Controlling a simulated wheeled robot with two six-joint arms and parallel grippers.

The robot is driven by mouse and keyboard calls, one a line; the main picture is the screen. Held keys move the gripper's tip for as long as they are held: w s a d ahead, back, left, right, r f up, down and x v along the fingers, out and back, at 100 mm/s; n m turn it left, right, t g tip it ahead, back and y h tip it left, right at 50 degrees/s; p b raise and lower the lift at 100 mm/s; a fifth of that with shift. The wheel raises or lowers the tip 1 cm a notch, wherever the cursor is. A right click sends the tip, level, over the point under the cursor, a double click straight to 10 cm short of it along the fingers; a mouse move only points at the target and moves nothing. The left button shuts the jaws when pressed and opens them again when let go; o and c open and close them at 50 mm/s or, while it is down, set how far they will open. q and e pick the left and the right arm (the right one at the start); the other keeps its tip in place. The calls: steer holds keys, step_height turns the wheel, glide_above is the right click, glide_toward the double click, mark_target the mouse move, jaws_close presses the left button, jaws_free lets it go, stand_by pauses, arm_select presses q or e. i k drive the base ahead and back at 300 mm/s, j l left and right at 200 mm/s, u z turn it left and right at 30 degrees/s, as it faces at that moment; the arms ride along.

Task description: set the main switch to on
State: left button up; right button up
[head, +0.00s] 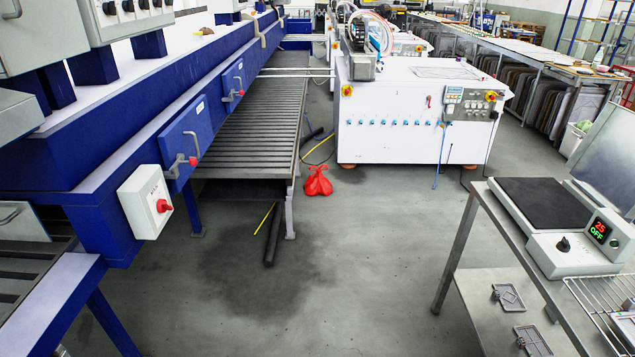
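A white switch box (140,198) with a red rotary knob (164,206) is mounted on the front of the blue gantry frame at the left. It looks like the main switch. The small marks on its face are too small to read, so its setting cannot be told. Neither of my grippers can be made out in the head view.
The blue gantry (150,110) with its slatted bed runs along the left. A hotplate (560,235) showing "25 OFF" stands on a metal table at the right. A white machine (410,125) stands at the back.

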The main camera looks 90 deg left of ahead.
mark_target(161, 205)
steer(key=i+u, duration=0.3)
steer(key=u, duration=3.8)
